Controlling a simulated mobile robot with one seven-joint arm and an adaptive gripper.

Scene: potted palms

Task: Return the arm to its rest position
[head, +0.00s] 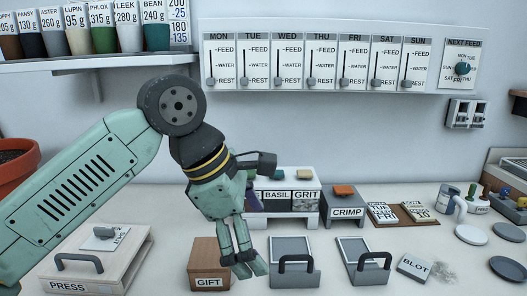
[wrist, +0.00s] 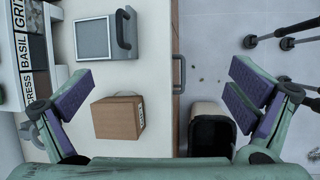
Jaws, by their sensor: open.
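My gripper (head: 244,262) hangs from the green arm over the middle-left of the bench in the head view, pointing down. It is open and empty; in the wrist view (wrist: 165,92) its purple-padded fingers are spread wide apart. A brown box labelled GIFT (head: 209,281) stands on the bench just left of the fingers in the head view. In the wrist view the box (wrist: 118,118) lies between the fingers, nearer the left one, apart from both.
A PRESS box (head: 95,262) stands left. Grey handled trays (head: 295,280) (head: 367,278), a CRIMP box (head: 344,212) and a BLOT block (head: 413,268) stand right. Behind are BASIL and GRIT boxes (head: 305,202). A sliders panel (head: 320,62) is on the wall. The bench edge (wrist: 176,60) shows in the wrist view.

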